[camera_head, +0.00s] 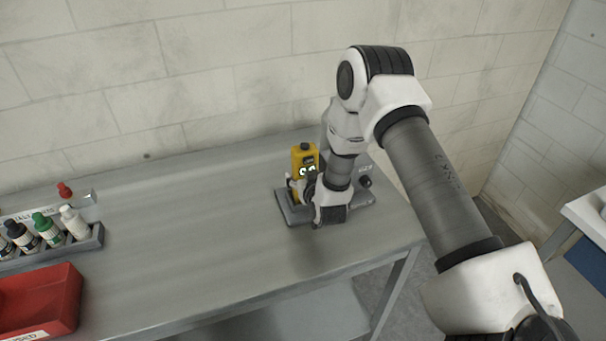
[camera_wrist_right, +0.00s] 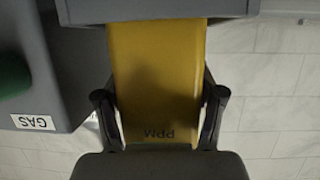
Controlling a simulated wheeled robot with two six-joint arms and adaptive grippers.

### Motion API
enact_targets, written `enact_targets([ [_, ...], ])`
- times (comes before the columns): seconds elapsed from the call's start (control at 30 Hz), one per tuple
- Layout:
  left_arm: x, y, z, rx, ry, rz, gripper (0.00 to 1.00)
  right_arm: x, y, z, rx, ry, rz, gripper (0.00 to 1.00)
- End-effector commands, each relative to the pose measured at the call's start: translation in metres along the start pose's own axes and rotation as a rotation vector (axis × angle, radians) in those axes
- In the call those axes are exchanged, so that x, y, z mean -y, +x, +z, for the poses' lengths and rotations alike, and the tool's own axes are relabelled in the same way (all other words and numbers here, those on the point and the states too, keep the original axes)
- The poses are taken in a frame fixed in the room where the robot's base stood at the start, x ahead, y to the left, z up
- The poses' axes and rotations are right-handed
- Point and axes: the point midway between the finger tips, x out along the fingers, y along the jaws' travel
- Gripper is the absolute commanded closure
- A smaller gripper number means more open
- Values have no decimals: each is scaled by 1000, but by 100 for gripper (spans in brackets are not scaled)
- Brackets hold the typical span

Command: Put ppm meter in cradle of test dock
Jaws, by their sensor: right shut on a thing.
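The yellow ppm meter (camera_head: 304,157) stands upright at the grey test dock (camera_head: 292,213), its lit display facing forward. In the right wrist view the meter (camera_wrist_right: 157,75) fills the middle, with "PPM" upside down on it. My right gripper (camera_head: 306,188) is shut on the meter; in the right wrist view its dark fingers (camera_wrist_right: 160,97) press both sides. The meter's far end meets a grey part of the dock (camera_wrist_right: 208,10). My gripper and arm hide much of the dock, and I cannot tell how deep the meter sits in the cradle. My left gripper is out of view.
A rack (camera_head: 97,240) of several small bottles and a red bin (camera_head: 60,305) stand at the left of the metal table (camera_head: 190,235). The middle of the table is clear. A grey part labelled "GAS" (camera_wrist_right: 32,122) is beside the meter in the wrist view.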

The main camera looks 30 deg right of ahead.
Motion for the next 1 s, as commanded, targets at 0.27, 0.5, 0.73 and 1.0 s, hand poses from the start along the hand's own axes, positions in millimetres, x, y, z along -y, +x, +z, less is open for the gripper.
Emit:
enact_targets([
  [0.27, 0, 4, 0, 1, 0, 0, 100, 0, 1, 3, 0, 0, 0, 6],
  [0.5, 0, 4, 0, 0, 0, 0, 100, 0, 1, 3, 0, 0, 0, 6],
  [0.73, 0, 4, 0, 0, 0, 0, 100, 0, -8, 2, 2, 1, 0, 6],
  [1.0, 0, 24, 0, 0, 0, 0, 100, 0, -75, 3, 2, 2, -1, 6],
])
